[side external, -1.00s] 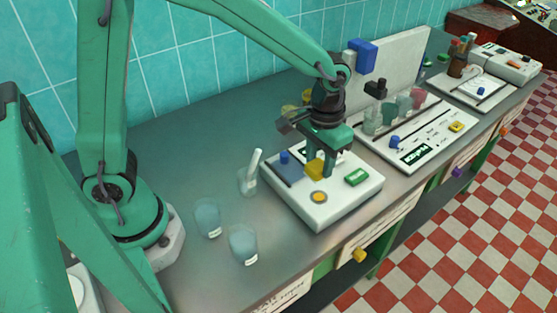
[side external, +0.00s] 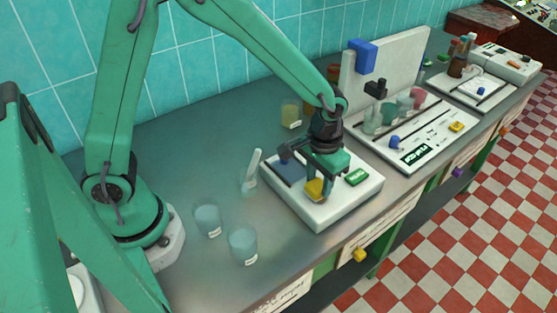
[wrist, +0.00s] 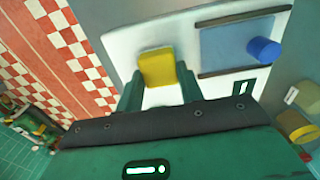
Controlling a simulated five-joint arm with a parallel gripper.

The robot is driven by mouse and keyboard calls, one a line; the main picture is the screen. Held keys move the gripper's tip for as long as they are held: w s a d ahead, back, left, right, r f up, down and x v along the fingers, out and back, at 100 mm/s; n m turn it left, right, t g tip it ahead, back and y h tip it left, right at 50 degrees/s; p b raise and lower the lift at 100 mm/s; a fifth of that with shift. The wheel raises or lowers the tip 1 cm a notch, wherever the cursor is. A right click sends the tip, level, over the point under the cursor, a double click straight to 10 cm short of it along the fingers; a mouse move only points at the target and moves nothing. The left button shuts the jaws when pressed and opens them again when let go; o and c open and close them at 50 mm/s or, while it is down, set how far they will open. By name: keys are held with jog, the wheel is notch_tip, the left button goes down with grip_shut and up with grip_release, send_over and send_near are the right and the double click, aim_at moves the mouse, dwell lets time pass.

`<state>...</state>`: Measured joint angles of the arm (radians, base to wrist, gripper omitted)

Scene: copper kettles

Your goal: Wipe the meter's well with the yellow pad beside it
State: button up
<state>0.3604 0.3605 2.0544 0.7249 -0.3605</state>
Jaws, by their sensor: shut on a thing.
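I cannot tell whether the pad touches the surface.
Two beakers (side external: 207,220) (side external: 243,245) and a beaker with a white stick (side external: 251,178) stand left of the meter. A white instrument board (side external: 415,140) lies to the right. The bench's front edge is close by.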

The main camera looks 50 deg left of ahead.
jog(key=shift+d, duration=1.1)
jog(key=shift+d+f, duration=0.2)
jog(key=shift+d, duration=0.05)
jog(key=shift+a, duration=1.5)
jog(key=shift+d, duration=1.55)
jog(key=shift+a, duration=1.6)
jog(key=shift+a+r, duration=0.1)
jog(key=shift+r, duration=4)
